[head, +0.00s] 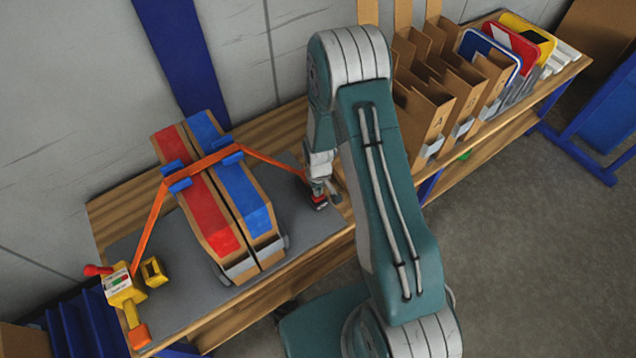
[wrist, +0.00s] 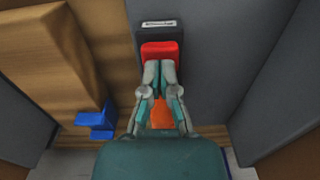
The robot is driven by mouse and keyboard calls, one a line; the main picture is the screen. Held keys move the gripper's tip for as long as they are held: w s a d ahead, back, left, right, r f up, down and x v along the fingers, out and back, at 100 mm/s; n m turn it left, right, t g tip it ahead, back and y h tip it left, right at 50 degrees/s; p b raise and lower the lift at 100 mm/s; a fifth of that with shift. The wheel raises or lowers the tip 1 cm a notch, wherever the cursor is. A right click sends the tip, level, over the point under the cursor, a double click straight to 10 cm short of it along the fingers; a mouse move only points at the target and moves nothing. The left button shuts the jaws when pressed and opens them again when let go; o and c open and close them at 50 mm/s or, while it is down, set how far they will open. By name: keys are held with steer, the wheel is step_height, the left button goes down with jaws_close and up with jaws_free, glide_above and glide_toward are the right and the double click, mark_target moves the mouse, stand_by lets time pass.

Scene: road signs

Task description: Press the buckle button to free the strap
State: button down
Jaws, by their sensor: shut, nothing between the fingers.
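The buckle (head: 320,203) is at the right end of the grey mat in the head view, right at my gripper (head: 318,188). My gripper is shut and empty. Its fingertips overlap the button's near edge; I cannot tell whether they touch or press it. The orange strap (head: 270,160) runs from the buckle over two boxes to a yellow ratchet (head: 122,290). Its end (wrist: 160,115) shows between my fingers' linkages.
The boxes, one with a red top (head: 205,205) and one with a blue top (head: 240,190), stand on the grey mat (head: 165,285). Blue corner guards (head: 180,178) sit under the strap. Cardboard holders (head: 432,105) and road signs (head: 510,50) stand to the right along the bench.

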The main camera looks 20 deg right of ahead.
steer(key=shift+f, duration=0.25)
steer(key=shift+f, duration=0.65)
steer(key=shift+s+f, duration=0.25)
steer(key=shift+f, duration=0.15)
step_height(320, 180, up, 15)
steer(key=shift+w+f, duration=0.2)
steer(key=shift+w, duration=0.2)
